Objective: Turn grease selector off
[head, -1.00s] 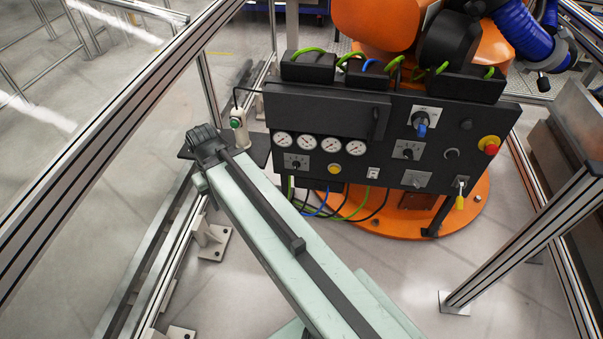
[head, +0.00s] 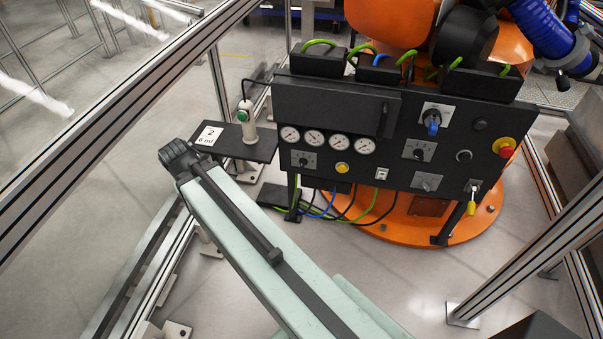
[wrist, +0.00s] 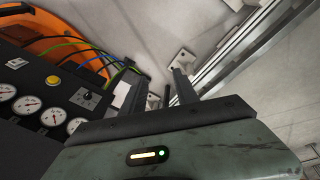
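The black control panel (head: 345,110) stands ahead, right of my arm's end. It carries several rotary selectors: one under the gauges at lower left (head: 305,160), one at mid right (head: 420,149), one below it (head: 427,183) and a blue-handled one (head: 433,123). Their labels are too small to read, so I cannot tell which is the grease selector. The lower-left selector also shows in the wrist view (wrist: 88,97). My gripper (head: 178,157) is left of the panel, apart from it.
A small black shelf (head: 258,150) with a green-buttoned post (head: 247,118) lies between my gripper and the panel. Metal fence rails stand left (head: 120,120) and right (head: 530,245). An orange robot base (head: 400,222) sits behind the panel. Open floor lies below the panel.

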